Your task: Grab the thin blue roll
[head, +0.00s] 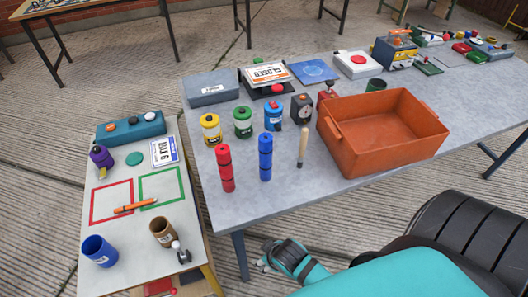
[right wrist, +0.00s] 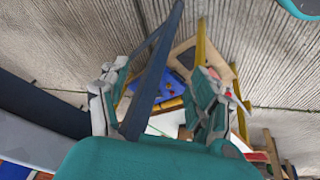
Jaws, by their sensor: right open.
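The thin blue roll (head: 265,157) stands upright near the front edge of the grey table in the head view, with dark bands around it. A thin red roll (head: 226,168) stands to its left. My right gripper (head: 269,256) is below and in front of the table edge, apart from the blue roll. In the right wrist view its two fingers (right wrist: 160,105) are spread with nothing held between them. The thin blue roll cannot be made out in that view. My left gripper is not in view.
An orange bin (head: 375,165) and a wooden-handled tool (head: 303,147) stand right of the blue roll. Wider yellow (head: 211,129), green (head: 243,122) and blue (head: 273,116) rolls stand behind. A lower side table (head: 137,239) with cups is at left.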

